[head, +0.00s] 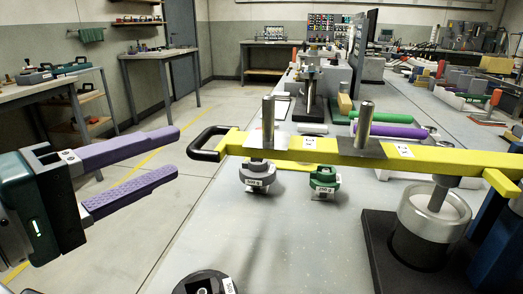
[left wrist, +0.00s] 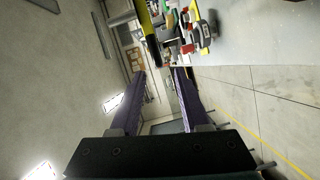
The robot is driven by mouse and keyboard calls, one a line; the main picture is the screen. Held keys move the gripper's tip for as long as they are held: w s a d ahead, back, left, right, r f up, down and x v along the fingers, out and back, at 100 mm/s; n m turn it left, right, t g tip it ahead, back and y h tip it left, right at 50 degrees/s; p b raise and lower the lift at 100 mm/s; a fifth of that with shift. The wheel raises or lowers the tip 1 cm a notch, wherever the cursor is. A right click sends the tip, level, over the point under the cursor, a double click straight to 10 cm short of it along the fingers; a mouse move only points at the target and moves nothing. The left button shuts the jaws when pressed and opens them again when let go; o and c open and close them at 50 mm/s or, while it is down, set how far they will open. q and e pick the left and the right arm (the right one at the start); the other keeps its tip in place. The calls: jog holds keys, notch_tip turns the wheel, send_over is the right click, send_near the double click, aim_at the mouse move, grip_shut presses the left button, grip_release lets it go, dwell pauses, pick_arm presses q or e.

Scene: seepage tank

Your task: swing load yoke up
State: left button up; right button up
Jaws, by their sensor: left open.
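The load yoke is a long yellow bar (head: 310,150) with a black loop handle (head: 207,143) at its left end. It lies roughly level across the right half of the head view, above the bench. Two upright metal posts stand along it. Its right part passes over a metal cylinder (head: 434,222) on a dark base. My left gripper (head: 176,151) is open and empty, its purple fingertips just left of the handle and apart from it. In the left wrist view a yellow bar (left wrist: 147,32) shows at the top, beyond the open fingers (left wrist: 164,82). My right gripper is not in view.
A grey weight (head: 257,175) and a green weight (head: 322,181) show just below the yoke. A dark round part (head: 204,284) sits at the bench's near edge. Blue uprights (head: 497,245) stand at the right. The bench top between is clear, with tools crowded farther back.

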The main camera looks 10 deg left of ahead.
aim_at(205, 143)
pick_arm(q)
jog(key=x, duration=0.9)
jog(key=shift+w, duration=0.2)
jog(key=shift+d, duration=0.1)
jog(key=c, duration=0.7)
jog(key=shift+f, duration=0.1)
grip_shut()
jog(key=shift+f, duration=0.15)
